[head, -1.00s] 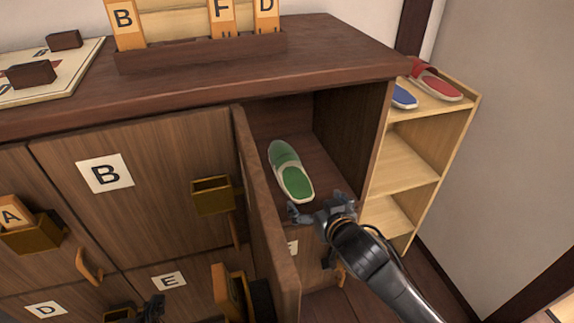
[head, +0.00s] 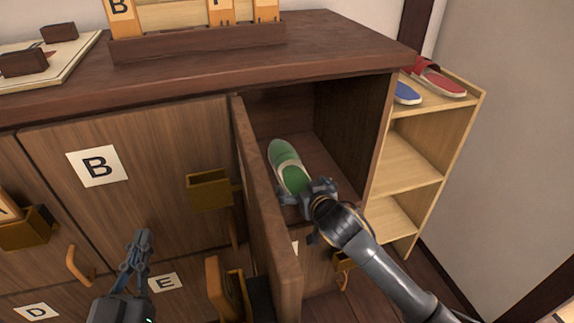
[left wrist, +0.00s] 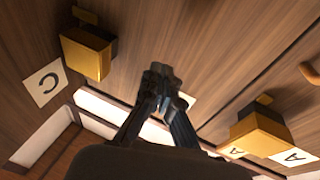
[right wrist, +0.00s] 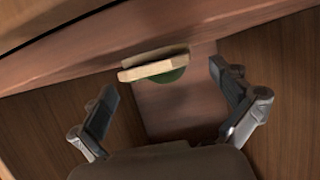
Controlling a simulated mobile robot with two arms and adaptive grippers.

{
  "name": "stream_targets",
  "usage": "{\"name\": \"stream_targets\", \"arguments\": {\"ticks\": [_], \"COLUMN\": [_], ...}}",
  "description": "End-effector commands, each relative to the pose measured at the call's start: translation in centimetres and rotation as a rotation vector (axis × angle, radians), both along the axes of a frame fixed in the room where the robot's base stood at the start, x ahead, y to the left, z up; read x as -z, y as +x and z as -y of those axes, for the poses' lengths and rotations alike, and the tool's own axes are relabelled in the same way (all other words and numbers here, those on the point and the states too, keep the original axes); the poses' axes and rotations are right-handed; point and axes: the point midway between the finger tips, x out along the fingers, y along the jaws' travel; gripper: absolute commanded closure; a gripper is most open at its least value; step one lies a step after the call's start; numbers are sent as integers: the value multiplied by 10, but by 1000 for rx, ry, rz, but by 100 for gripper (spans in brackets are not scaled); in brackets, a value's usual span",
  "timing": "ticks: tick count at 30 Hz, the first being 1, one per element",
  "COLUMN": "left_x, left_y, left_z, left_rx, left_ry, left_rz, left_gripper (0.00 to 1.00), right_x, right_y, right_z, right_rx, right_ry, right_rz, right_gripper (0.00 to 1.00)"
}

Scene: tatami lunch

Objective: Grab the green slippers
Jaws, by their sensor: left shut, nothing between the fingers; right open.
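A green slipper (head: 288,168) with a pale sole lies inside the open compartment of the wooden cabinet; only one green slipper is clear to me. In the right wrist view the slipper (right wrist: 155,66) shows ahead, between the fingertips and beyond them. My right gripper (head: 307,197) is open at the compartment's mouth, by the near end of the slipper. In the right wrist view my right gripper (right wrist: 172,85) has nothing between its fingers. My left gripper (head: 140,240) is shut and empty in front of the closed doors. It also shows shut in the left wrist view (left wrist: 163,75).
The open door (head: 262,205) stands just left of the right gripper. A pale shelf (head: 408,160) at right holds a blue slipper (head: 406,93) and a red slipper (head: 440,80). A door marked B (head: 130,165) is closed.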

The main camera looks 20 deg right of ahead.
Motion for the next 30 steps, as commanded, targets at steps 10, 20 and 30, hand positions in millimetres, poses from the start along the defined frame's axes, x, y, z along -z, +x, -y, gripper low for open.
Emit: {"name": "stream_targets", "arguments": {"ticks": [10, 20, 30], "left_x": [-48, -55, -55], "left_y": [-16, -20, -20], "left_z": [3, 3, 3], "left_rx": [17, 19, 19], "left_ry": [-79, -89, -89], "left_rz": [285, 322, 320], "left_gripper": [100, 100, 100], "right_x": [12, 12, 11], "right_y": [25, 28, 28], "right_z": [-2, -2, -2], "right_rx": [-1, -1, -1], "right_ry": [1, 0, 0], "right_rz": [0, 0, 1], "right_gripper": [0, 0, 56]}}
